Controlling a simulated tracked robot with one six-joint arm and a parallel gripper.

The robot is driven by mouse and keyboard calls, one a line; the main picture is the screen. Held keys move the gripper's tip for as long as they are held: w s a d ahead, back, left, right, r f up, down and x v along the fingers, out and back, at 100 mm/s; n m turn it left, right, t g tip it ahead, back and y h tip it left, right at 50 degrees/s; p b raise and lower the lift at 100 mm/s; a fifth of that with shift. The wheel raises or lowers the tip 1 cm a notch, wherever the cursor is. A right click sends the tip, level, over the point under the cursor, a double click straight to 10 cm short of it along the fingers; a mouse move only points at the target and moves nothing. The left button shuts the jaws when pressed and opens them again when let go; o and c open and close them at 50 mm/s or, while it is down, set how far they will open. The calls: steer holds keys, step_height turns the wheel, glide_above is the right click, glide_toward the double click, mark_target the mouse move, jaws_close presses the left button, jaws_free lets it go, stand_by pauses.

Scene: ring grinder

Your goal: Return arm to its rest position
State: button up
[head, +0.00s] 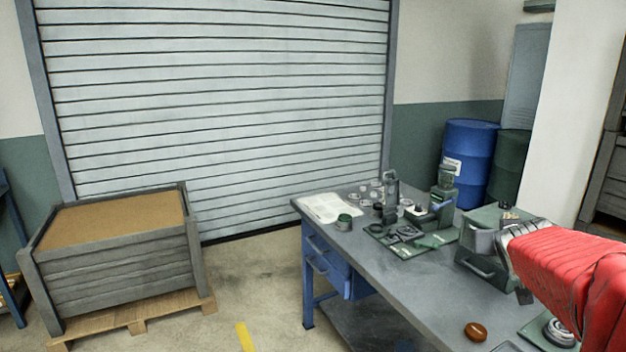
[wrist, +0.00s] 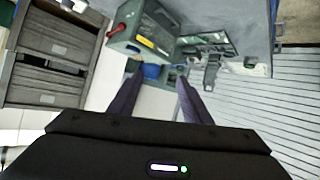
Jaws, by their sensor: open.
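My gripper (wrist: 158,74) shows in the wrist view with its two dark fingers apart and nothing between them. Past the fingertips are the workbench and a green metal box (wrist: 140,28). In the head view my red-sleeved arm reaches in from the right edge over the workbench (head: 385,270). Its grey end is beside the green box (head: 492,222), and I cannot clearly make out the fingers there. I cannot tell whether the arm touches anything.
A green fixture (head: 410,240) with small parts stands on the bench, near a dark green tin (head: 344,222) and an orange-brown round piece (head: 475,331). A crate (head: 115,265) sits at left.

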steer(key=s+a+f+n+g+y, duration=0.1)
steer(key=s+a+f+y, duration=0.1)
steer(key=s+a, duration=0.6)
steer(key=s+a+f+n+g+y, duration=0.1)
steer(key=s+a+f+g+y, duration=0.1)
steer(key=s+a+f, duration=0.3)
steer(key=s+a+f+n+g+y, duration=0.2)
steer(key=s+a+f, duration=0.2)
steer(key=s+a, duration=0.9)
steer(key=a, duration=0.3)
steer(key=shift+s, duration=0.25)
steer(key=shift+c, duration=0.4)
steer(key=shift+c, duration=1.2)
steer(key=shift+d, duration=0.1)
